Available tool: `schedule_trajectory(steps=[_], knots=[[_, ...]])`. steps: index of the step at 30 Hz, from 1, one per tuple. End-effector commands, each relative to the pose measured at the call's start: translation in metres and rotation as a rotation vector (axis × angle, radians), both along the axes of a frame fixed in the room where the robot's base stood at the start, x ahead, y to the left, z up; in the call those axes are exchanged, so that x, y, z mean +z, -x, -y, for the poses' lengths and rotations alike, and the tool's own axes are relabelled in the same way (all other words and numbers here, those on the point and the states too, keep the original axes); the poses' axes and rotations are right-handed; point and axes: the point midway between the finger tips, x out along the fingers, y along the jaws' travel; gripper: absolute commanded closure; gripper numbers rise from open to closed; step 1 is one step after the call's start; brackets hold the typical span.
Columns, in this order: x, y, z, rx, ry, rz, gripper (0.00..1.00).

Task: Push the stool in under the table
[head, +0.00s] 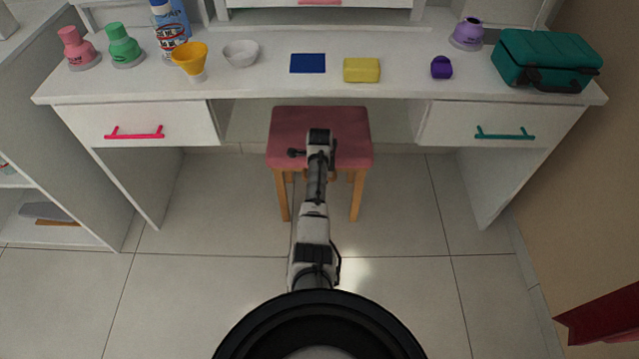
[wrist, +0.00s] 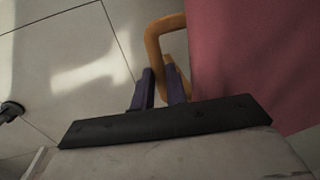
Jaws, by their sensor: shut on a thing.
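The stool (head: 285,125) has a pink seat and wooden legs. It stands in the gap between the two drawer units of the white table (head: 260,90), with the back of its seat under the tabletop edge and the front part sticking out. In the wrist view the pink seat (wrist: 260,50) fills the right side, beside a curved wooden handle (wrist: 155,42). My gripper (wrist: 162,75) is shut on this wooden handle at the stool's front. In the head view my arm hides the grip.
The tabletop holds several flasks, a yellow funnel (head: 189,57), a white bowl (head: 241,53), a yellow block (head: 361,70) and a teal case (head: 546,60). The tiled floor (head: 410,220) in front is clear. A shelf (head: 65,180) stands at left.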

Motion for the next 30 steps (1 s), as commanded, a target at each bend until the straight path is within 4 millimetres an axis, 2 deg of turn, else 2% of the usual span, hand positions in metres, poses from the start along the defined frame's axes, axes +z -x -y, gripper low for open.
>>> schedule_trajectory(steps=[12,13,15,24,26,30], knots=[[0.002,-0.006,0.0,0.0,0.0,0.016,1.0],[0.003,-0.006,0.0,0.0,0.0,0.017,0.82],[0.003,-0.006,0.0,0.0,0.0,0.017,0.77],[0.005,-0.004,0.0,0.0,0.0,0.013,0.77],[0.011,-0.003,0.0,0.0,0.0,0.014,0.77],[0.033,0.001,0.0,0.001,0.0,0.014,0.77]])
